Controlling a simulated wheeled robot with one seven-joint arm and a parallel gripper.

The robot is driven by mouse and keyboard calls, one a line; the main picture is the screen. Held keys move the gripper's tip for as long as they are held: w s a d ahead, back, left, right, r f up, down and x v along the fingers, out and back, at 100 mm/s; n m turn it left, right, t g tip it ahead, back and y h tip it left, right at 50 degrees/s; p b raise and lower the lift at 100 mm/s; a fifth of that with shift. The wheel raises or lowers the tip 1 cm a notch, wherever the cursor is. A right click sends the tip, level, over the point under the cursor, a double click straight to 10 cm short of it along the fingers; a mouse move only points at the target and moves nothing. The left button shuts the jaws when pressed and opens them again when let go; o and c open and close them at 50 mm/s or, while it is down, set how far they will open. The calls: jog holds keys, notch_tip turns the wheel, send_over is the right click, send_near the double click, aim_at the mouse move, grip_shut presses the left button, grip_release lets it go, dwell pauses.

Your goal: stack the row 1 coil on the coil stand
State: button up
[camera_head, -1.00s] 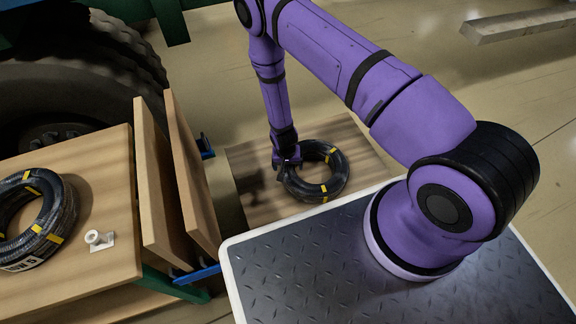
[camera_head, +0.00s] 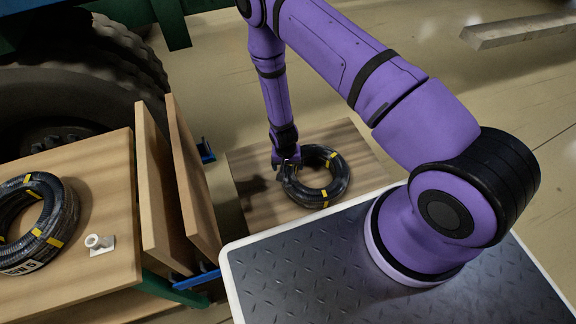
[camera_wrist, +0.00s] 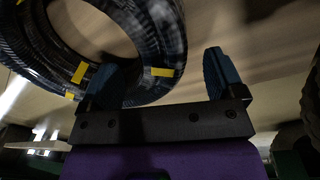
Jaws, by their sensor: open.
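A black hose coil with yellow bands (camera_head: 338,182) lies flat on a low wooden board (camera_head: 362,146) beyond my base. My gripper (camera_head: 286,163) is at the coil's left side, pointing down and open. In the wrist view the coil (camera_wrist: 170,35) fills the upper left. The left finger overlaps the coil's ring there, and the right finger stands clear outside it. I cannot tell whether the fingers touch the coil. A second black coil with yellow bands and a white label (camera_head: 62,222) lies on a wooden table at the left. The frames do not show which coil is row 1.
The wooden table (camera_head: 105,190) also holds a small white fitting (camera_head: 99,243). Two upright wooden panels (camera_head: 190,190) stand between table and low board. A large tire (camera_head: 100,75) is behind. A beam (camera_head: 520,28) lies at the upper right; open floor surrounds it.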

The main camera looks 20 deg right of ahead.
jog(key=shift+a+r, duration=0.1)
jog(key=shift+r, duration=0.95)
notch_tip(320, 180, up, 11)
jog(key=shift+a, duration=0.4)
jog(key=shift+f, duration=0.15)
dwell(1.2)
